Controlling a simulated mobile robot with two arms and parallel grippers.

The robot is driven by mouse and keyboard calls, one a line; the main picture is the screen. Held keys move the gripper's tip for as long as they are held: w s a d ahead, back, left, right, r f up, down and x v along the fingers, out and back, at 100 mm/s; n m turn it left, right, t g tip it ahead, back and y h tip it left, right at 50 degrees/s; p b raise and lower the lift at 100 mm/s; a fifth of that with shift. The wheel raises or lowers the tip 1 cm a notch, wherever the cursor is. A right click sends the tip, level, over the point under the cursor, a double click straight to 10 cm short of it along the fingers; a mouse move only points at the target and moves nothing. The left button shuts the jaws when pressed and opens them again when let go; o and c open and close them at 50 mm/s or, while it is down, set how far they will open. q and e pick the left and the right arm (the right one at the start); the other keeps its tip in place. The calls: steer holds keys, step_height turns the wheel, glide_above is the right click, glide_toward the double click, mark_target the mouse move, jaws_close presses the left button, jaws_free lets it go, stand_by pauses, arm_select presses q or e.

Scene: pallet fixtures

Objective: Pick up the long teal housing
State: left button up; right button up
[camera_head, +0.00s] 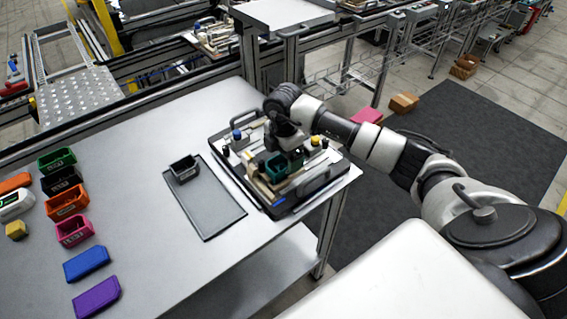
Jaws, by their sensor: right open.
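A teal housing (272,168), open at the top, sits in the pallet fixture (283,207) near the right end of the table. My right arm reaches in from the right, and my right gripper (289,153) points down over the fixture, at the far right side of the teal housing. The gripper is open. Its fingertips are small and partly hidden, so I cannot tell whether they touch the housing. My left gripper is not in view.
A dark tray (222,213) with a black housing (184,168) lies left of the fixture. Green (57,160), pink (75,231) and other coloured parts, plus blue (87,263) and purple (97,297) lids, lie at the table's left.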

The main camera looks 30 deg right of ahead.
mark_target(284, 165)
steer(key=shift+f, duration=1.2)
steer(key=c, duration=1.1)
steer(key=shift+o, duration=0.2)
steer(key=shift+r, duration=0.15)
